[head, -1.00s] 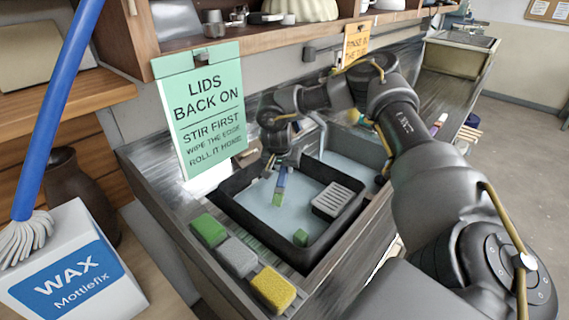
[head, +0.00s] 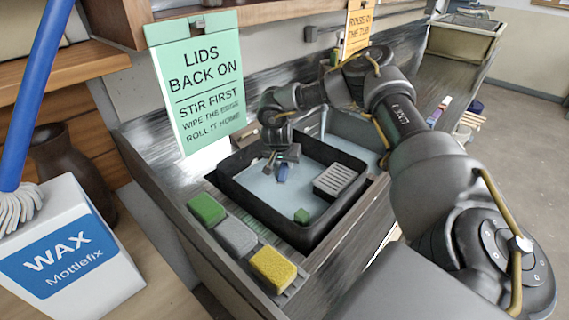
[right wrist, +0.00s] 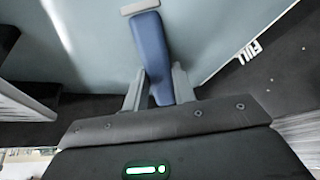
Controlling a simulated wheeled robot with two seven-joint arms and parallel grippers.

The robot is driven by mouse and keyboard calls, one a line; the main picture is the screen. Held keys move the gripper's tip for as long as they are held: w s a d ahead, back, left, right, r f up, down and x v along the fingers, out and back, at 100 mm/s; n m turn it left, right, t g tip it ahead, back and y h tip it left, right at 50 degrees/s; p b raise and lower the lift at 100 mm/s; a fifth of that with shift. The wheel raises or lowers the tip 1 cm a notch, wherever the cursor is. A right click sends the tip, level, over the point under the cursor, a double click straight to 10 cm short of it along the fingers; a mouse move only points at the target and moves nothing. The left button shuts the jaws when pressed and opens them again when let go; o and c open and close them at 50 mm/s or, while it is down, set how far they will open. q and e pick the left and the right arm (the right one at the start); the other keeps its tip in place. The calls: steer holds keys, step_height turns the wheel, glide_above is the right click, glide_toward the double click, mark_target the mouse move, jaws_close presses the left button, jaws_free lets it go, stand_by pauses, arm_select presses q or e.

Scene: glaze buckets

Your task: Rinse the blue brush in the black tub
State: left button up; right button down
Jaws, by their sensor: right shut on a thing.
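The black tub (head: 262,216) sits in the sink counter and holds pale blue-grey water (head: 262,190). My right gripper (head: 284,161) is over the tub, shut on the blue brush (head: 283,174), which points down into the water. The brush's lower end is hidden in the head view. In the right wrist view the blue handle (right wrist: 151,45) sits between both fingers (right wrist: 155,88), with a pale band at its far end; the bristles do not show. My left gripper is not in view.
A grey ribbed rack (head: 340,181) and a small green block (head: 301,215) are in the tub. Green (head: 206,209), grey (head: 236,237) and yellow (head: 272,269) sponges line its near left side. A green sign (head: 199,80) hangs behind. A wax box (head: 75,255) stands at left.

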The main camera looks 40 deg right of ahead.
steer(key=shift+s, duration=0.1)
steer(key=shift+s+d, duration=0.2)
steer(key=shift+w+a, duration=1.2)
steer(key=shift+w, duration=0.6)
steer(key=s+d+p, duration=0.3)
steer(key=s+d, duration=0.1)
steer(key=s, duration=0.2)
steer(key=shift+w+a, duration=0.1)
